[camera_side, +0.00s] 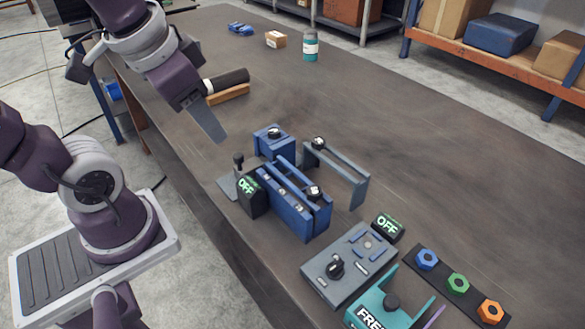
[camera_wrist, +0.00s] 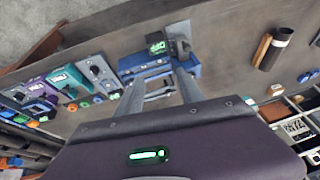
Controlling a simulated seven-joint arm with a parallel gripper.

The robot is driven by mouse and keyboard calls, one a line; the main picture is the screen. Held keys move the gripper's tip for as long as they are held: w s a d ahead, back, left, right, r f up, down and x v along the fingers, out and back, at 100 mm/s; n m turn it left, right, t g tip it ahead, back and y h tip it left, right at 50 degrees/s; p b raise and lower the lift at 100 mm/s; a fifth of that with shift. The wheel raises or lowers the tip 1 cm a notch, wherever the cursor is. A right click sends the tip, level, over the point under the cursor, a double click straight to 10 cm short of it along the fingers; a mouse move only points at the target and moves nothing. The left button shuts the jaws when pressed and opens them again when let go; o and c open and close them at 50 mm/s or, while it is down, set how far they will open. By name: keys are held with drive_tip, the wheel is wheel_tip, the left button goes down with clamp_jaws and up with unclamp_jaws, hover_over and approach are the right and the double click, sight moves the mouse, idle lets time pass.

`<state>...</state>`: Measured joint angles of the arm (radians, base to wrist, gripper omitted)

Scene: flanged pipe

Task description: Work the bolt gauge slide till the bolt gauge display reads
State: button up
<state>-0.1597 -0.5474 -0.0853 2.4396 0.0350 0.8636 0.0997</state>
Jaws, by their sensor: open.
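My gripper (camera_side: 217,138) hangs above the left part of the bench, open and empty, apart from every device. In the wrist view its two grey fingers (camera_wrist: 160,92) reach toward a blue fixture (camera_wrist: 149,64). In the side view a long blue fixture (camera_side: 292,203) has a dark knob on its top. A dark display (camera_side: 249,190) reading OFF stands at its left end. A grey panel (camera_side: 345,280) carries a black knob and small blue bars; another OFF display (camera_side: 387,227) stands behind it. No label tells which device is the bolt gauge.
A small blue block (camera_side: 272,142) and a grey rail frame (camera_side: 340,172) stand behind the long fixture. A teal device (camera_side: 370,312) reads FREE. Coloured nuts (camera_side: 458,284) sit on a dark strip. A dark cylinder (camera_side: 226,79) lies near my gripper. The bench's far right is clear.

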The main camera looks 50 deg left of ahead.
drive_tip(key=shift+t+h, duration=0.6)
drive_tip(key=shift+t, duration=0.1)
drive_tip(key=s+d, duration=0.1)
drive_tip(key=s+d+r, duration=0.1)
drive_tip(key=s, duration=0.1)
drive_tip(key=shift+s, duration=0.15)
drive_tip(key=shift+r, duration=0.1)
drive_tip(key=n+g, duration=0.3)
drive_tip(key=g, duration=0.3)
hover_over(239, 154)
wheel_tip(239, 154, down, 13)
drive_tip(key=shift+s+r, duration=0.1)
drive_tip(key=shift+r, duration=0.05)
wheel_tip(239, 154, down, 7)
drive_tip(key=shift+r, duration=0.1)
clamp_jaws()
